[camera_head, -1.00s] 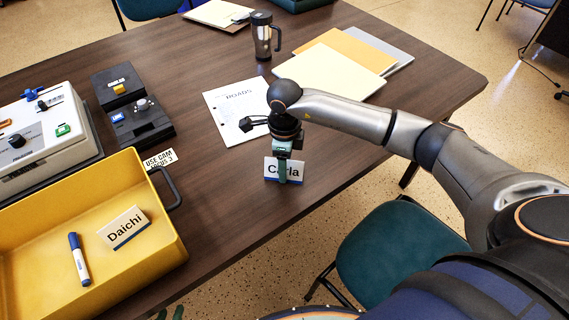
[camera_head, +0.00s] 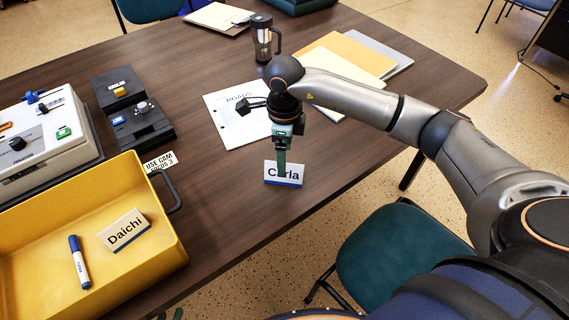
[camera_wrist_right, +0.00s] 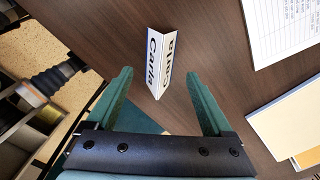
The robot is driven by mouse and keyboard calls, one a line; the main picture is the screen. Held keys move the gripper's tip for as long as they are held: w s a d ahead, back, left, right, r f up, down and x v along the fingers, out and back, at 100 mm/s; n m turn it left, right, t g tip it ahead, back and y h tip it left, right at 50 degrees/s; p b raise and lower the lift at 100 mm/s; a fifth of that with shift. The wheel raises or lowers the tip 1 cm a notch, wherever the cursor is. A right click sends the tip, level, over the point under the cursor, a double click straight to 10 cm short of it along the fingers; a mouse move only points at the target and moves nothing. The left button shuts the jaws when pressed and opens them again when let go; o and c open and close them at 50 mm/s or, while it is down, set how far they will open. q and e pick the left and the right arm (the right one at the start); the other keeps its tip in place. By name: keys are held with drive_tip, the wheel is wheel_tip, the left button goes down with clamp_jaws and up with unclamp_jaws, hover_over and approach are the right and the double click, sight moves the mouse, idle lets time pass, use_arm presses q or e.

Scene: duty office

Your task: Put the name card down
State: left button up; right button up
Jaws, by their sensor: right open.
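The white tent-shaped name card "Carla" (camera_head: 284,174) with a blue lower edge stands on the brown table, right of the yellow tray. My right gripper (camera_head: 281,166) is directly above and partly in front of it, seen edge-on, hiding part of the lettering. In the right wrist view the right gripper (camera_wrist_right: 163,100) is open, with its green fingers apart. The card (camera_wrist_right: 162,60) stands free just beyond the fingertips, touching neither finger.
The yellow tray (camera_head: 172,235) holds a "Daichi" card (camera_head: 124,231) and a marker (camera_head: 79,262). Printed paper (camera_head: 235,115), folders (camera_head: 360,57) and a travel mug (camera_head: 264,40) lie or stand beyond the arm. A teal chair (camera_head: 395,255) is near the table edge.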

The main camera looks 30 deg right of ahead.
wheel_tip(320, 180, up, 7)
drive_tip(key=shift+f, duration=0.2)
